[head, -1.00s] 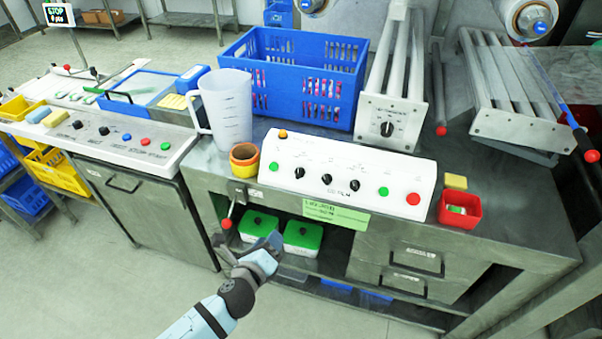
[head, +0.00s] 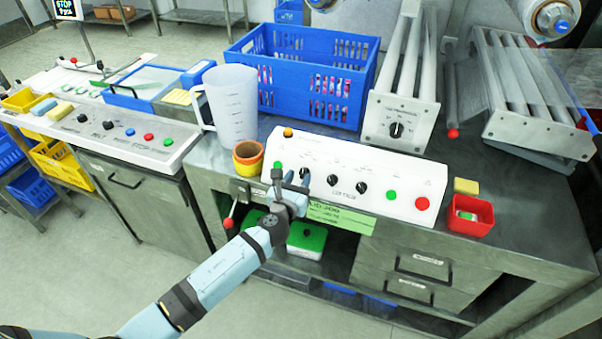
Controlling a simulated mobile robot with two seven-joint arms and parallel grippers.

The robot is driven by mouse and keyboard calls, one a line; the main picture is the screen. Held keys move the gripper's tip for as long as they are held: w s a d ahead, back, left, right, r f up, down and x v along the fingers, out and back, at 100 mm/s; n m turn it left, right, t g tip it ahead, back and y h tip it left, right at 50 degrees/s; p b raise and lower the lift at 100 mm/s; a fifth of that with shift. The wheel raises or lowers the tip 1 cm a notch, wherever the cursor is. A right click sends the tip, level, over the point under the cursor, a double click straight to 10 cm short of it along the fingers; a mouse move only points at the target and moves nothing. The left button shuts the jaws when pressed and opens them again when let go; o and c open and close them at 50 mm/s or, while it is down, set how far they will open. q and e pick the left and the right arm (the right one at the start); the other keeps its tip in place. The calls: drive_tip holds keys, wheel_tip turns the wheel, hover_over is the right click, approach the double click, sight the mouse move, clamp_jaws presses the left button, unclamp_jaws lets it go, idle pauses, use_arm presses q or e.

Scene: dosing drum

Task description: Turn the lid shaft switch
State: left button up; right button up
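A white control box (head: 405,179) on the steel bench carries a row of black rotary switches: a left one (head: 305,173), a middle one (head: 332,180) and a right one (head: 362,187). Their labels are too small to read, so I cannot tell which is the lid shaft switch. My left gripper (head: 290,179) is at the front of the box, its fingers apart, by the left switch. Its right finger partly covers that switch; I cannot tell whether they touch. My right gripper is not in view.
The box also has an orange button (head: 288,132), green buttons (head: 391,195) and a red button (head: 422,203). A red bin (head: 470,216) stands right.

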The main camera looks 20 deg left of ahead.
sight(303, 173)
use_arm(q)
drive_tip(key=shift+w, duration=1.2)
clamp_jaws()
